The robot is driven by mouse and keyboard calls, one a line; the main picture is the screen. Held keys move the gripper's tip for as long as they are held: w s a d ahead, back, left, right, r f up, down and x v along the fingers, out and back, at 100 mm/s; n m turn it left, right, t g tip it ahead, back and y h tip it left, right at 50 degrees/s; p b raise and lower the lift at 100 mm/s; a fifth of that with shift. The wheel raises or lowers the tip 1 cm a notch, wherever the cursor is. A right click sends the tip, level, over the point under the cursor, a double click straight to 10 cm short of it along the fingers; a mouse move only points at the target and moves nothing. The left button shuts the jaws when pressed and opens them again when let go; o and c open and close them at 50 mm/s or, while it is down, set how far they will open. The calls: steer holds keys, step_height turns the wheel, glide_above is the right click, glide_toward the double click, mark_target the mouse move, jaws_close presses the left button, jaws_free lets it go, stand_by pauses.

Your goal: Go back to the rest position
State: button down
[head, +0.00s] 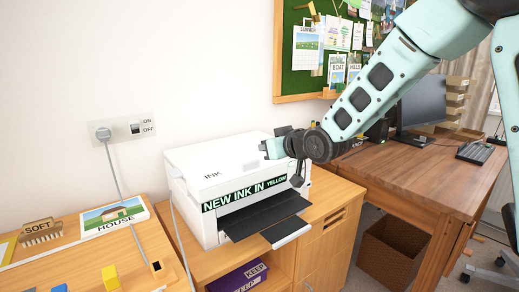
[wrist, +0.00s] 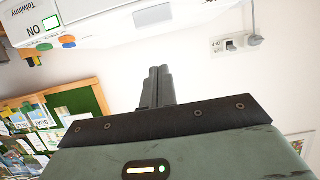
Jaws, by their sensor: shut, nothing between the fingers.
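My gripper (head: 275,146) is in front of and above the right side of the white printer (head: 205,160) in the head view, with the arm reaching in from the upper right. In the wrist view my gripper (wrist: 157,72) has its two dark fingers together, with nothing between them. The printer's panel (wrist: 85,22), with coloured buttons and an ON label, shows upside down at the top of that view. Whether the gripper touches the printer cannot be told.
The printer stands on a wooden cabinet (head: 328,207) with its dark tray out. A desk (head: 430,178) with a monitor (head: 422,103) is at the right. A pinboard (head: 290,85) hangs behind my arm. A cable hangs from the wall socket (head: 103,133).

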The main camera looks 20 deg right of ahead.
steer(key=s+a+n+g+h+p, duration=0.1)
steer(key=s+a+g+p, duration=0.2)
steer(key=s, duration=1)
steer(key=s+a+n+g+h+p, duration=0.1)
steer(key=s+a+g+p, duration=0.2)
steer(key=s, duration=1)
steer(key=s+a+n+g+h+p, duration=0.1)
steer(key=s+a+n+g+p, duration=0.1)
steer(key=s+g, duration=0.5)
steer(key=s+a+p, duration=0.1)
steer(key=s, duration=0.5)
steer(key=shift+s+h, duration=0.3)
steer(key=shift+h, duration=0.1)
steer(key=shift+r, duration=0.1)
